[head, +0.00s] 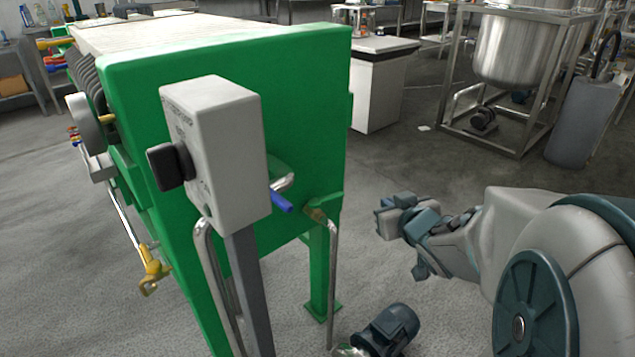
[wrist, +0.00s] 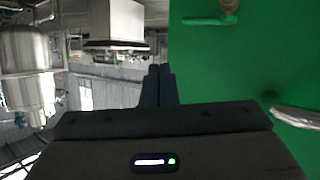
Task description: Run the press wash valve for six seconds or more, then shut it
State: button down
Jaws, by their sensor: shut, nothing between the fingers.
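The green press (head: 225,62) fills the left of the head view, and its green face (wrist: 240,65) fills the right of the wrist view. A blue lever (head: 282,201) sits by a silver pipe beside the grey control box. The wrist view shows a green lever (wrist: 207,21) by a brass fitting (wrist: 229,10). No label shows which is the wash valve. My gripper (head: 384,222) is right of the press, apart from the levers. Its fingers (wrist: 159,72) are together and empty.
A grey control box (head: 215,150) with a black knob (head: 170,166) stands in front of the press. A yellow-handled valve (head: 152,272) is low at left. A pump motor (head: 392,326) stands on the floor. A steel tank (head: 517,48) is behind. Floor between is clear.

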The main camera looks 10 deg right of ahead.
notch_tip(320, 180, down, 6)
jog(key=a+r+n+t+y+b, duration=0.1)
jog(key=a+y+b, duration=0.1)
jog(key=y+b, duration=0.15)
jog(key=p, duration=0.6)
send_near(338, 196)
jog(key=shift+n+y, duration=0.3)
jog(key=shift+y, duration=0.05)
jog(key=b+x, duration=0.1)
jog(key=x, duration=0.1)
jog(key=b+x, duration=0.1)
jog(key=x, duration=0.1)
jog(key=b+x, duration=0.1)
jog(key=x, duration=0.1)
jog(key=shift+w+a+f, duration=0.25)
jog(key=shift+a+f, duration=0.1)
jog(key=shift+a, duration=0.05)
jog(key=shift+w+d, duration=0.15)
jog(key=shift+w, duration=0.75)
jog(key=shift+s, duration=0.1)
